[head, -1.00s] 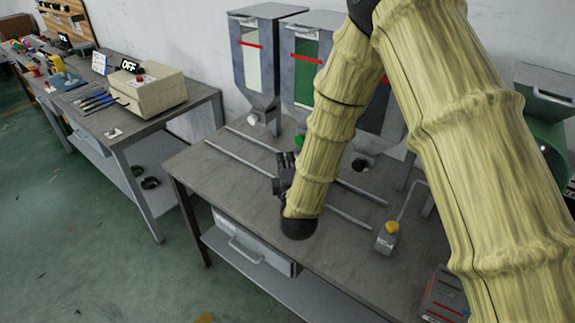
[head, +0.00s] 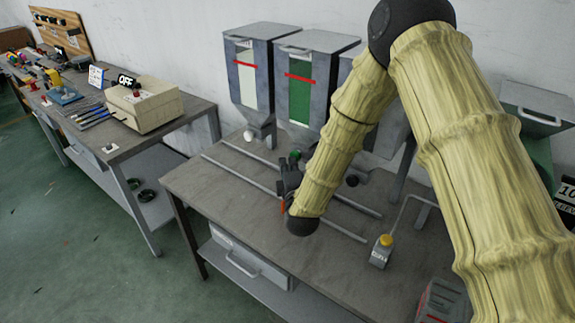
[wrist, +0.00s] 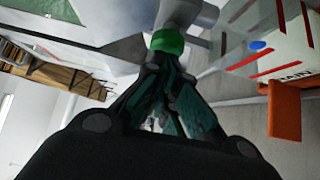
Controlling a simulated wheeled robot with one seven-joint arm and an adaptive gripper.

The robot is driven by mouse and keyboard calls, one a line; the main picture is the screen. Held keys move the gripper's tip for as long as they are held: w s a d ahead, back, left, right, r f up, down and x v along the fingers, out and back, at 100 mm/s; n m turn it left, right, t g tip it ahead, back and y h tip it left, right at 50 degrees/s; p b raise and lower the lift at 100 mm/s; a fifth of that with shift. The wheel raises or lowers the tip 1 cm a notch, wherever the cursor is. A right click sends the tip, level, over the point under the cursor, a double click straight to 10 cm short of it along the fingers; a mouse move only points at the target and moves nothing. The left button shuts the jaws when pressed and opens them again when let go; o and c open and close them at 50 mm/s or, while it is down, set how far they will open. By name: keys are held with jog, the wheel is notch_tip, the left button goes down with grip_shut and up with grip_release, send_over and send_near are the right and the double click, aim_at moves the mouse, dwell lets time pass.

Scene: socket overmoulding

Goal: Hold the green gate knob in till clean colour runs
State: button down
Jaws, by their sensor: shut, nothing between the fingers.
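The green gate knob (head: 296,155) sits low under the hopper with the green window (head: 300,100). It also shows in the wrist view (wrist: 168,41), straight in front of my fingertips. My gripper (head: 291,163) is shut with nothing between its fingers. In the wrist view my fingertips (wrist: 164,62) are right at the knob's near face. I cannot tell whether they touch it or how far in the knob is. My arm hides part of the hoppers to the right.
A white knob (head: 248,136) is to the left and a black knob (head: 352,181) to the right. Metal rails (head: 240,174) run along the table (head: 200,182). A yellow-capped bottle (head: 380,255) stands at the front right. An orange block (wrist: 284,110) is close by in the wrist view.

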jog(key=shift+w+d+r+b, duration=0.1)
jog(key=shift+w+d+b, duration=0.5)
jog(key=shift+w, duration=0.25)
dwell(1.7)
dwell(1.0)
jog(key=s+b, duration=0.3)
jog(key=s, duration=1)
jog(key=shift+s+a+b, duration=0.15)
jog(key=shift+a+b, duration=0.2)
jog(key=shift+a, duration=0.1)
dwell(0.6)
